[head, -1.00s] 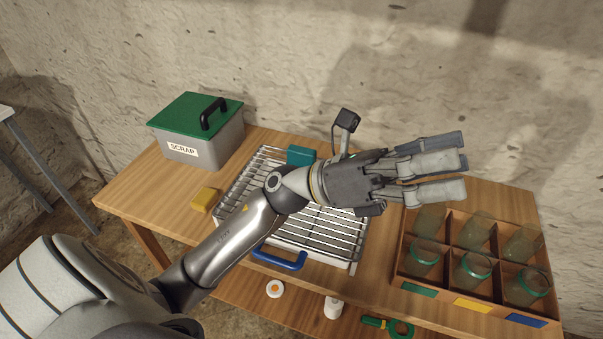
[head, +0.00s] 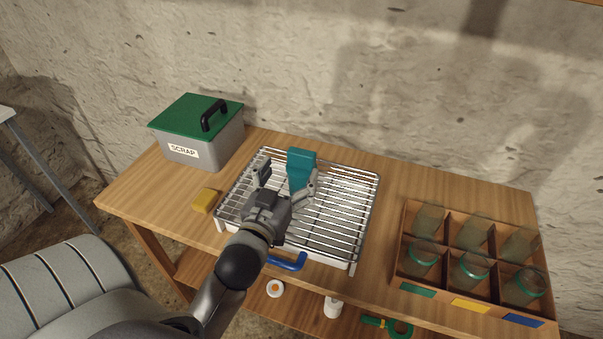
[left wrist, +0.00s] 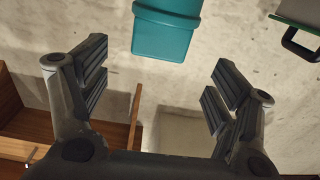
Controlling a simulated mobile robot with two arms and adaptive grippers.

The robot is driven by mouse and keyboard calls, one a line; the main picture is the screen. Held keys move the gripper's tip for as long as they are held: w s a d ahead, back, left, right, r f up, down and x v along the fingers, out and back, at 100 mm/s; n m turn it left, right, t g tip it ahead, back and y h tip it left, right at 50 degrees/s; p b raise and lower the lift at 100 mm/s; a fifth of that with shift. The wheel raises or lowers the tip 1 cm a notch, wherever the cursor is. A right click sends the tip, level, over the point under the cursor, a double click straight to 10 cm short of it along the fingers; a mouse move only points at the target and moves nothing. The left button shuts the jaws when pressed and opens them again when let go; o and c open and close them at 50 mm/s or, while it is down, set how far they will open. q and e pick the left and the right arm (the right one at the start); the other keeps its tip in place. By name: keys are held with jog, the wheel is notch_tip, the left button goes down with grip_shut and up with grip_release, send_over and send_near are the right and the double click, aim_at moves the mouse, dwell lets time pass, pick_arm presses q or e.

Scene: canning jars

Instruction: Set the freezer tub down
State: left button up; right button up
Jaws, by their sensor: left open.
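The freezer tub, a teal block-like container (head: 301,168), appears to stand upright toward the back of the wire rack (head: 345,215); its foot is partly hidden by my gripper. My left gripper (head: 286,180) is in front of the tub, its fingers spread and pointing toward the back wall. In the left wrist view the tub (left wrist: 167,32) shows ahead between the spread fingers, cut by the top edge. No finger appears to touch it, and nothing is held. My right gripper is not in view.
A scrap box (head: 212,150) with a green lid stands back left, a yellow sponge-like block (head: 205,200) beside the rack. A wooden crate (head: 402,240) of several glass jars stands right. A blue handle (head: 290,264) is at the rack's front. Bare tabletop (head: 385,200) separates rack and crate.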

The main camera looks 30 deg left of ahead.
aim_at(300, 156)
pick_arm(q)
jog(key=shift+x, duration=0.95)
jog(key=shift+w+r+p, duration=0.25)
jog(key=shift+w+p, duration=0.15)
jog(key=shift+w, duration=0.1)
jog(key=p+x, duration=0.1)
jog(key=x, duration=0.2)
jog(key=shift+w+r, duration=0.15)
jog(key=shift+w, duration=0.1)
jog(key=shift+w+a, duration=0.2)
jog(key=shift+w, duration=0.25)
jog(key=shift+s, duration=0.1)
jog(key=shift+c, duration=1)
jog(key=c, duration=1.2)
jog(key=shift+c, duration=0.7)
